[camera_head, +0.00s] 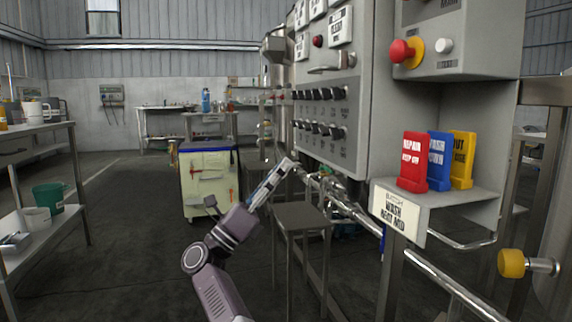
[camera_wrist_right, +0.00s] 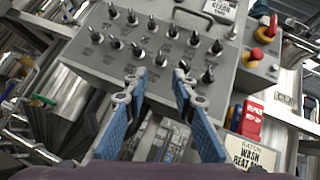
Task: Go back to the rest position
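My right arm comes up from the bottom of the head view. Its gripper (camera_head: 281,174) is raised in front of the grey control panel (camera_head: 328,140), near the panel's lower left corner and a metal stand. In the right wrist view the two blue-padded fingers of this gripper (camera_wrist_right: 157,84) are apart, with nothing between them. The panel with its rows of black knobs (camera_wrist_right: 150,42) lies beyond the fingertips; I cannot tell the exact gap. My left gripper is not in view.
Red (camera_head: 412,162), blue (camera_head: 438,162) and yellow (camera_head: 463,160) signs stand on a shelf at right. A red stop button (camera_head: 402,51) is above. A metal stand (camera_head: 300,216) and pipes are close to my right arm. A cream cart (camera_head: 208,182) stands behind. Floor is open at left-centre.

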